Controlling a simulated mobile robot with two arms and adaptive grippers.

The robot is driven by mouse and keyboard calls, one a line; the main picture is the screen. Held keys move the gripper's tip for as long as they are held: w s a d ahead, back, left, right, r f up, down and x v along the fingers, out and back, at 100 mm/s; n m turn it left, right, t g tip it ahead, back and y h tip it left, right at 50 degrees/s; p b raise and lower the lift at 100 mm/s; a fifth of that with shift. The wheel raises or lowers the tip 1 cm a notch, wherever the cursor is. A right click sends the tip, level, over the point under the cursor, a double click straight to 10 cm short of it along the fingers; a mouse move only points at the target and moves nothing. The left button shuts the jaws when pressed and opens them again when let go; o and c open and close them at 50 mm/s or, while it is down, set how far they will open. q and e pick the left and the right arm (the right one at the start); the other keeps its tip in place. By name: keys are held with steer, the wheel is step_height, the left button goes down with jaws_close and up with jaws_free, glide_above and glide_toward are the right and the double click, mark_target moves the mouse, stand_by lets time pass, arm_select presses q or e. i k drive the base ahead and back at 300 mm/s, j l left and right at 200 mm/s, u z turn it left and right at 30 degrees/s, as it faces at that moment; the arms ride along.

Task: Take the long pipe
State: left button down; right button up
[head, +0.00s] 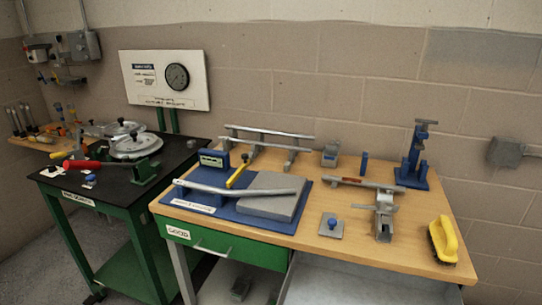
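A long, pale grey pipe (225,190) lies across the blue mat (225,208) at the front left of the wooden table. Its right part rests over a flat grey block (283,204). Another long grey pipe or rail (268,132) lies across grey supports at the back of the table. I cannot tell which of the two is the long pipe.
A yellow-handled tool (238,172) and blue box (213,158) stand behind the front pipe. A grey clamp (384,220), blue stand (414,160) and yellow brush (444,238) are to the right. A black-topped table (100,188) stands left.

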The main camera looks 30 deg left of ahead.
mark_target(187, 184)
steer(key=u, duration=1.25)
